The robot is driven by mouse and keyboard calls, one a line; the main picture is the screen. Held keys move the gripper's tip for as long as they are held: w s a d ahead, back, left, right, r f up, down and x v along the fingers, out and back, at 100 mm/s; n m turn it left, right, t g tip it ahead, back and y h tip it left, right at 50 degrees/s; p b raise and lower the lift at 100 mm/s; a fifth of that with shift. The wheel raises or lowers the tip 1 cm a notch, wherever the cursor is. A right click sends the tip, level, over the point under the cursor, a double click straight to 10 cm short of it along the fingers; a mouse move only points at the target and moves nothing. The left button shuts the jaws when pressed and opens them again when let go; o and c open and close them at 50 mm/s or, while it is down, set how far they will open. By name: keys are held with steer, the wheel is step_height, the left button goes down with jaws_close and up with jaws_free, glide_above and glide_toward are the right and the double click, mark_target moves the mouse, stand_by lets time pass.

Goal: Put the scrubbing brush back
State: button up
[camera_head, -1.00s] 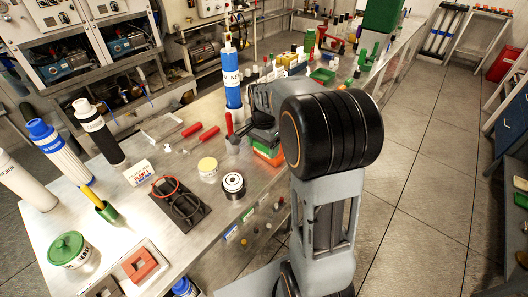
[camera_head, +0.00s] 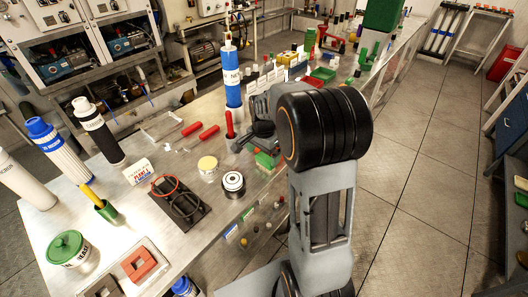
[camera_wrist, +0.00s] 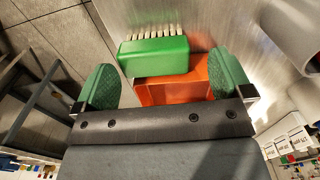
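The scrubbing brush, a green block with a row of cream bristles (camera_wrist: 153,55), is in the wrist view just beyond my fingertips, left of centre. An orange open tray or holder (camera_wrist: 175,93) lies beside it, nearer my gripper and partly covered by it. I cannot tell whether the brush rests on its rim. My gripper (camera_wrist: 166,82) is open, with green finger pads wide apart and nothing between them touching. In the head view my gripper (camera_head: 243,143) is low over the bench, left of a small green block (camera_head: 267,159) that looks like the brush; my arm hides part of this spot.
A tall blue filter cylinder (camera_head: 231,85) and a red upright handle (camera_head: 229,124) stand close to my gripper. A cream-lidded jar (camera_head: 208,165) and a black-and-white round part (camera_head: 233,182) are in front. The bench edge drops to open floor (camera_head: 420,200) on the right.

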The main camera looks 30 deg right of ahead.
mark_target(263, 157)
step_height(263, 157, up, 12)
steer(key=shift+s+a+f+n+t+p, duration=0.15)
steer(key=shift+s+a+f+n+t, duration=0.45)
steer(key=shift+s+a+n, duration=1.4)
steer(key=shift+s+a+f+n+t+p, duration=0.15)
steer(key=shift+s+a+f+n+t, duration=0.7)
steer(key=shift+s+n, duration=2)
steer(key=shift+s+a+f+n+t+p, duration=0.15)
steer(key=shift+s+a+f+n+t, duration=0.25)
steer(key=shift+s+a+n, duration=2)
steer(key=shift+s+d+m, duration=0.65)
steer(key=shift+s+d, duration=0.05)
steer(key=shift+d, duration=0.05)
steer(key=shift+r+p, duration=0.45)
steer(key=shift+r, duration=0.15)
